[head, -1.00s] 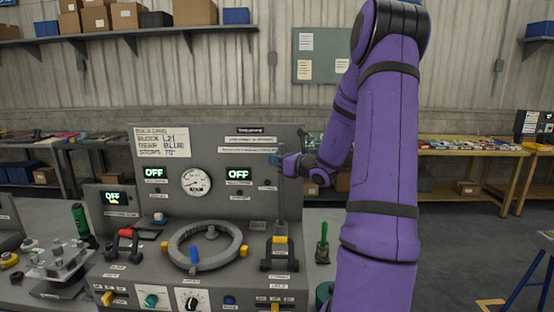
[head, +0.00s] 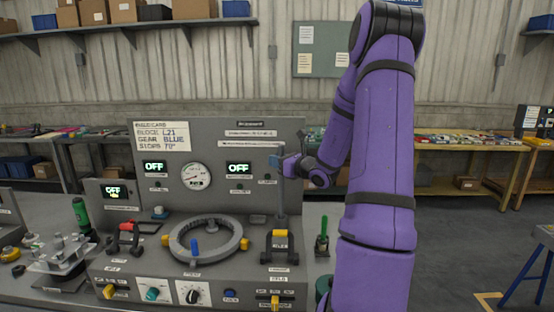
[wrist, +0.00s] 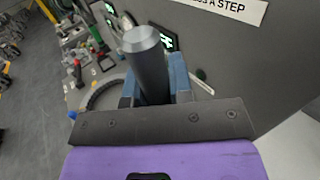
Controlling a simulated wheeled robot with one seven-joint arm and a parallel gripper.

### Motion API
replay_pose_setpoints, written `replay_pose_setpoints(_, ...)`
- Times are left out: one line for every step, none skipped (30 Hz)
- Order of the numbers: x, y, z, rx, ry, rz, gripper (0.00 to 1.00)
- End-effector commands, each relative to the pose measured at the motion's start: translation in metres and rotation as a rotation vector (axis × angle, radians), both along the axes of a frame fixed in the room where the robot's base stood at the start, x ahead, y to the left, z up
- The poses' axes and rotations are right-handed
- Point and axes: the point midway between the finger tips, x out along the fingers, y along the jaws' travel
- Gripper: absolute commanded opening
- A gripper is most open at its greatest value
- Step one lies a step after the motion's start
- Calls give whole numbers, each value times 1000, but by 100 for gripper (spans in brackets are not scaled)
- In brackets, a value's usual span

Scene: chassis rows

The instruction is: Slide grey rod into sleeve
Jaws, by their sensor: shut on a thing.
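My gripper (head: 277,162) is shut on the upper part of the grey rod (head: 281,197), which stands upright at the right side of the console. In the wrist view the rod (wrist: 147,62) sits between the blue jaws (wrist: 178,80), with its flat round top sticking out above them.
The grey console (head: 215,147) has a large grey ring (head: 205,255) with a blue peg left of the rod. A red-and-black handle (head: 126,236) is farther left. A green-handled tool (head: 322,240) stands close to the right. Knobs and sliders line the front.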

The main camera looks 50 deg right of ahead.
Motion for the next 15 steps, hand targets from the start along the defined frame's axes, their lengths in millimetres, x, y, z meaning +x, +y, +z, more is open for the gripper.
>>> replay_pose_setpoints(0, 0, -1, 0, -1, 0, 0)
replay_pose_setpoints(0, 0, -2, 0, -1, 0, 0)
replay_pose_setpoints(0, 0, -3, 0, 0, 0, 0)
replay_pose_setpoints(0, 0, -3, 0, 0, 0, 0)
replay_pose_setpoints(0, 0, -4, 0, 0, 0, 0)
replay_pose_setpoints(0, 0, -5, 0, 0, 0, 0)
replay_pose_setpoints(0, 0, -6, 0, 0, 0, 0)
replay_pose_setpoints(0, 0, -7, 0, 0, 0, 0)
replay_pose_setpoints(0, 0, -8, 0, 0, 0, 0)
replay_pose_setpoints(0, 0, -8, 0, 0, 0, 0)
replay_pose_setpoints(0, 0, -9, -1, 0, 0, 0)
replay_pose_setpoints(0, 0, -10, -1, 0, 0, 0)
replay_pose_setpoints(0, 0, -11, -1, 0, 0, 0)
replay_pose_setpoints(0, 0, -12, -1, 0, 0, 0)
replay_pose_setpoints(0, 0, -13, -1, 0, 0, 0)
